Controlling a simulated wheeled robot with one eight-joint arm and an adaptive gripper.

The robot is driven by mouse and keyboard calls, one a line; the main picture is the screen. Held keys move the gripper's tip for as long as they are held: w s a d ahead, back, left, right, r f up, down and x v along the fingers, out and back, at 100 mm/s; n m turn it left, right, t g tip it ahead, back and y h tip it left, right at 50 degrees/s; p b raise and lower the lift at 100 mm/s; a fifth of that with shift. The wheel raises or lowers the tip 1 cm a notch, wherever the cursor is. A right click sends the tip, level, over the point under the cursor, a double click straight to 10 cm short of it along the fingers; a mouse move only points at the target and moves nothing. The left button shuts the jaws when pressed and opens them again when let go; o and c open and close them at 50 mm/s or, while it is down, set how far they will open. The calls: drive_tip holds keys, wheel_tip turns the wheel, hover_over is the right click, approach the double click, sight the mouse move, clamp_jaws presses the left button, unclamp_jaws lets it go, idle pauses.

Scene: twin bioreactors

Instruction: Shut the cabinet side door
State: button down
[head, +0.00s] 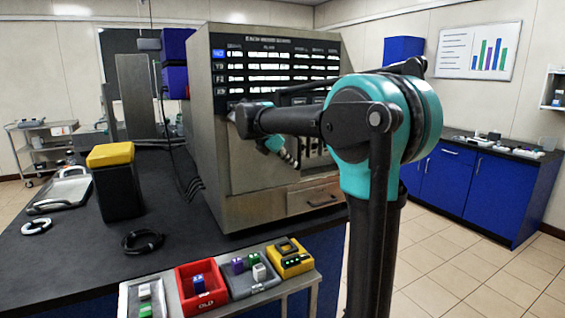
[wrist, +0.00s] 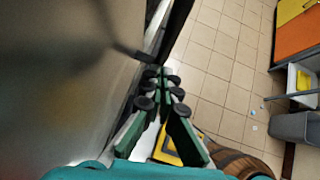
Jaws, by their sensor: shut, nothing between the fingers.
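The cabinet (head: 205,150) is a large grey-beige metal box on the dark bench, with a lit list screen on its front. In the wrist view, a broad grey metal panel (wrist: 70,70) fills the left side and ends in a dark upright edge. I cannot tell whether this panel is the side door or the cabinet body. My gripper (wrist: 164,80) is shut and empty, its fingertips close beside that dark edge; contact is unclear. In the head view, my arm crosses the cabinet front and hides part of it. The cabinet's right side is hidden there.
A red bin (head: 203,291) and other small trays stand on a cart in front of the cabinet. A yellow-topped black box (head: 117,185) and a cable coil (head: 143,241) lie on the bench. Blue cupboards (head: 486,189) stand at right, with clear tiled floor before them.

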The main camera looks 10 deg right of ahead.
drive_tip(key=shift+w+d, duration=0.15)
drive_tip(key=shift+d, duration=0.2)
drive_tip(key=w+d, duration=0.4)
drive_tip(key=d, duration=0.8)
drive_tip(key=w+d, duration=0.4)
drive_tip(key=d, duration=0.9)
drive_tip(key=shift+d+r, duration=0.15)
